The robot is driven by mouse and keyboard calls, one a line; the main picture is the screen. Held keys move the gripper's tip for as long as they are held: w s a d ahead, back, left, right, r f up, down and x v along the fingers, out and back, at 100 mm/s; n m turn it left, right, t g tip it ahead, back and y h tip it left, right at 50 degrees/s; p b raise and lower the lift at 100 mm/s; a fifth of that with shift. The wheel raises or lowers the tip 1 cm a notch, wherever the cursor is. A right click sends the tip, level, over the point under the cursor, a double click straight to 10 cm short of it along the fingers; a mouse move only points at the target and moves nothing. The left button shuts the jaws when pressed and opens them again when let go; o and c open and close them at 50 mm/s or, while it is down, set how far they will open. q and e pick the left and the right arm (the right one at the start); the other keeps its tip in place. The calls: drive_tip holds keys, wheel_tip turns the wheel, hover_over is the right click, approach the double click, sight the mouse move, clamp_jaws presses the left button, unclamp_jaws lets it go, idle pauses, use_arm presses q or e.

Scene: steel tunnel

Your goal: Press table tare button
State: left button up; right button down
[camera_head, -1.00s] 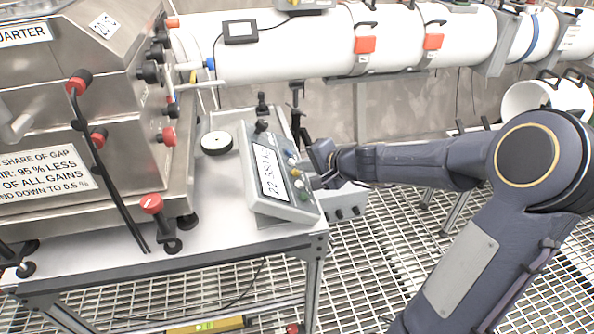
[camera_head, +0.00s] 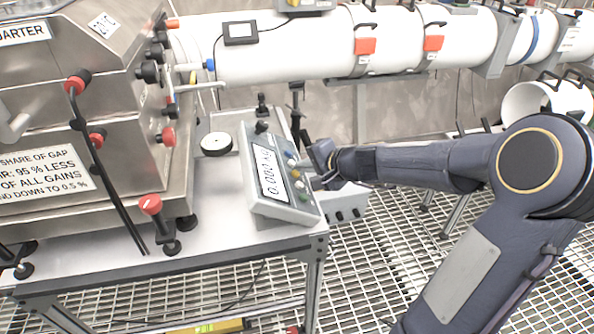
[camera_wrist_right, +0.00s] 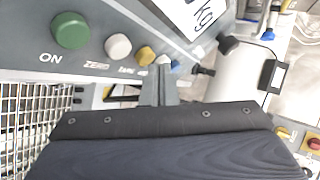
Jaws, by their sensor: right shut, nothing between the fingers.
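The grey scale console (camera_head: 284,212) stands on the table's right side, its display (camera_head: 268,174) reading 0.000 kg. A row of buttons runs along its right side. In the right wrist view these are a green ON button (camera_wrist_right: 70,30), a white ZERO button (camera_wrist_right: 118,46), a yellow button (camera_wrist_right: 146,55) and a blue one partly hidden. The yellow button's label is partly covered and hard to read. My right gripper (camera_head: 309,172) is shut and empty beside the buttons. In the right wrist view its fingertips (camera_wrist_right: 162,70) are at the yellow button; contact is unclear. My left gripper is out of view.
A steel cabinet (camera_head: 115,130) with red-black knobs stands on the table's left. A round white-topped dial or disc (camera_head: 216,142) lies behind the console. A long white tube (camera_head: 300,55) runs along the back. Grating floor (camera_head: 375,260) is open to the right.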

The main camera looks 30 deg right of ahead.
drive_tip(key=d+r+p, duration=0.3)
drive_tip(key=r+p, duration=0.1)
drive_tip(key=r, duration=0.1)
drive_tip(key=shift+s+d, duration=0.2)
drive_tip(key=shift+s, duration=0.2)
drive_tip(key=shift+f, duration=0.1)
idle(0.6)
drive_tip(key=s+a+r+n+g+y+p, duration=0.25)
drive_tip(key=s+a+r+n, duration=0.45)
drive_tip(key=s+a, duration=0.55)
drive_tip(key=s+f+n+g+h+p, duration=0.2)
drive_tip(key=s+n+g, duration=0.1)
drive_tip(key=s, duration=1.2)
drive_tip(key=shift+a+f+n+p, duration=0.35)
drive_tip(key=shift+n+p, duration=0.05)
drive_tip(key=shift+n, duration=0.5)
drive_tip(key=shift+h, duration=0.25)
